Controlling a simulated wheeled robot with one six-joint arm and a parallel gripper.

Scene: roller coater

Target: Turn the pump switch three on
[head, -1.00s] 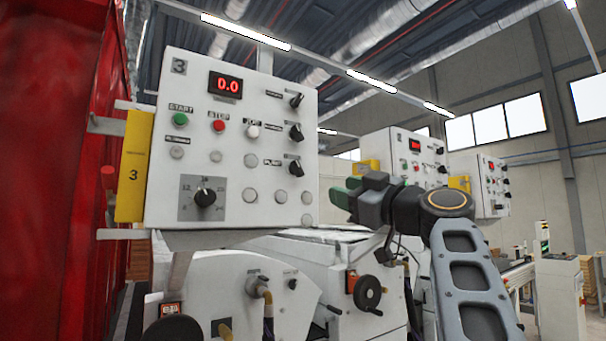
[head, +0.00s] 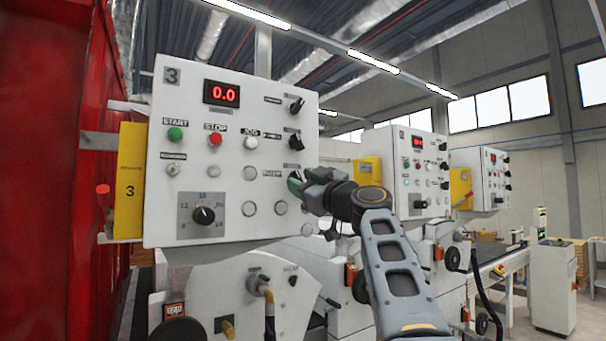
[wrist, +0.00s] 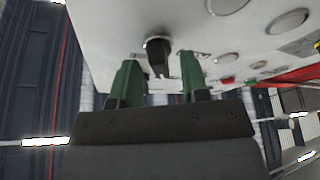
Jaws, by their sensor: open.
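The white control panel (head: 262,112) marked 3 stands upright at left centre in the head view. Its right column has black rotary knobs; the upper knob (head: 297,105) and middle knob (head: 295,142) show. The lowest one, by the PUMP label (head: 271,173), is mostly hidden behind my gripper (head: 296,183). In the wrist view a black knob (wrist: 158,56), apparently the pump switch, sits between the green fingertips of my gripper (wrist: 158,68). The jaws are open on either side of it, with no clear contact visible.
A dial (head: 204,215) and round buttons share the panel. A yellow plate (head: 130,185) and a red wall (head: 60,170) are at its left. Similar panels (head: 405,170) stand further right. Machine housing (head: 240,300) lies below.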

